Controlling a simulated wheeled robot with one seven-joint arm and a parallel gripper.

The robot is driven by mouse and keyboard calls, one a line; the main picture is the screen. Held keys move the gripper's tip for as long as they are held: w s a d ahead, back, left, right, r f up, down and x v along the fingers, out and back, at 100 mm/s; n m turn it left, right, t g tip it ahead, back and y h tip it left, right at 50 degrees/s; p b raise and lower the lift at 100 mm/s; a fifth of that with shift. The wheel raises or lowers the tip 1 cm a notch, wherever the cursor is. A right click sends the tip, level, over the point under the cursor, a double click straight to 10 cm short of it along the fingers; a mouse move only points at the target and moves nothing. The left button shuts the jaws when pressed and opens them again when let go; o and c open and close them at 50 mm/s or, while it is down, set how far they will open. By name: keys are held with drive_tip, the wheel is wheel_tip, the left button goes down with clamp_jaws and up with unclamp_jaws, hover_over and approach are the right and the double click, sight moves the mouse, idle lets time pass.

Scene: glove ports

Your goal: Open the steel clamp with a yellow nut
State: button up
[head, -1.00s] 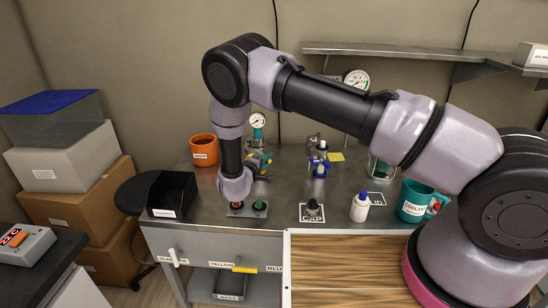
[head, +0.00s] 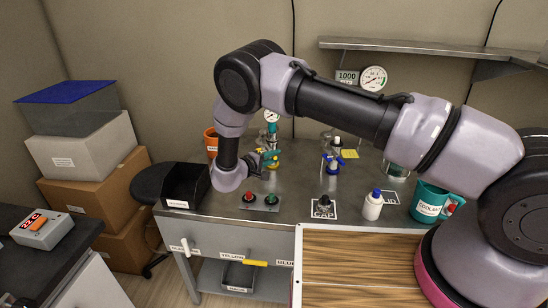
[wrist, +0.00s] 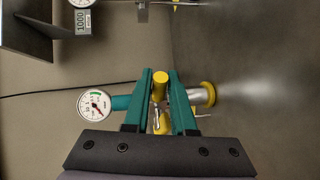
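A yellow cylindrical nut (wrist: 160,82) shows between the tips of my gripper's two teal fingers in the wrist view. My gripper (wrist: 161,76) has one finger on each side of it, with little or no gap visible. I cannot tell whether the fingers touch the nut. The fingers partly hide the steel clamp and the pipe. A second yellow part (wrist: 163,122) shows lower between the fingers. In the head view my gripper (head: 266,159) is at the pipe fitting on the back left of the bench, with my arm partly in front of it.
A gauge (wrist: 97,104) sits left of the fingers and a yellow flange (wrist: 208,94) right, with a pale haze beyond. On the bench are a black bin (head: 186,187), a button box (head: 260,201), a blue-capped bottle (head: 373,206) and a teal mug (head: 428,203).

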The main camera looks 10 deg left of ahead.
drive_tip(key=shift+o, duration=1.2)
drive_tip(key=v, duration=1)
drive_tip(key=shift+s+a, duration=0.2)
drive_tip(key=shift+s, duration=0.1)
drive_tip(key=shift+r, duration=0.1)
